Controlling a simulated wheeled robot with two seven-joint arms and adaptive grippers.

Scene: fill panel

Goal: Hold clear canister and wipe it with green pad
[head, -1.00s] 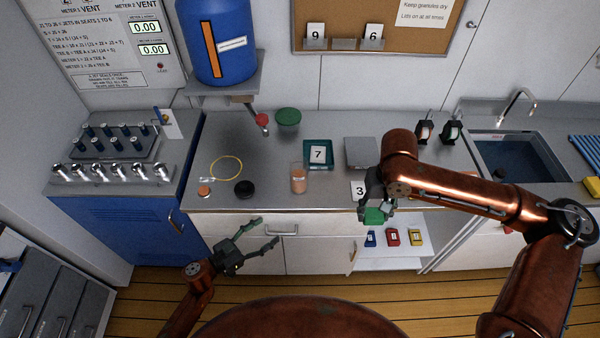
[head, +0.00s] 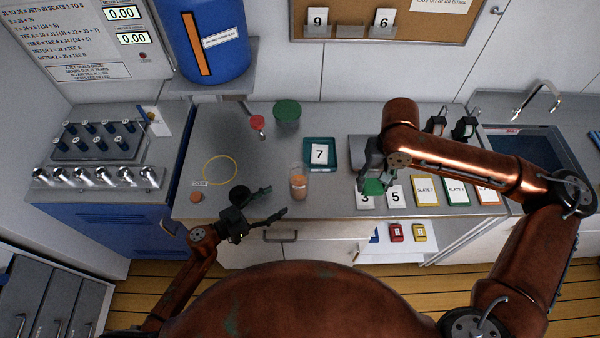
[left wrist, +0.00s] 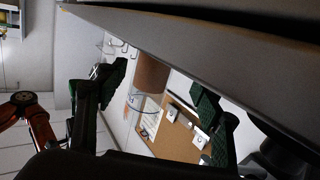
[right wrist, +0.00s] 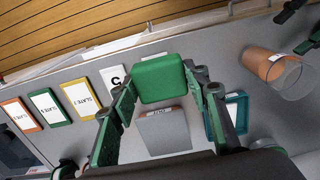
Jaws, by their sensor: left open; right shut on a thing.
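The clear canister (head: 299,185), with orange contents, stands upright near the counter's front edge. It also shows in the left wrist view (left wrist: 151,73), between the finger lines, and at the upper right of the right wrist view (right wrist: 270,66). My left gripper (head: 277,201) is open and empty at the counter's front edge, left of the canister, its fingers pointing toward it and apart from it. My right gripper (head: 375,180) is shut on the green pad (right wrist: 162,79), held right of the canister near the number cards. The pad also shows in the head view (head: 373,187).
A teal tray (head: 334,165) with card 7 stands behind and right of the canister. A black lid (head: 238,194), an orange disc (head: 196,197) and a yellow ring (head: 207,177) lie left. Slate cards (head: 426,191) line the front right. A green-topped jar (head: 287,113) stands behind.

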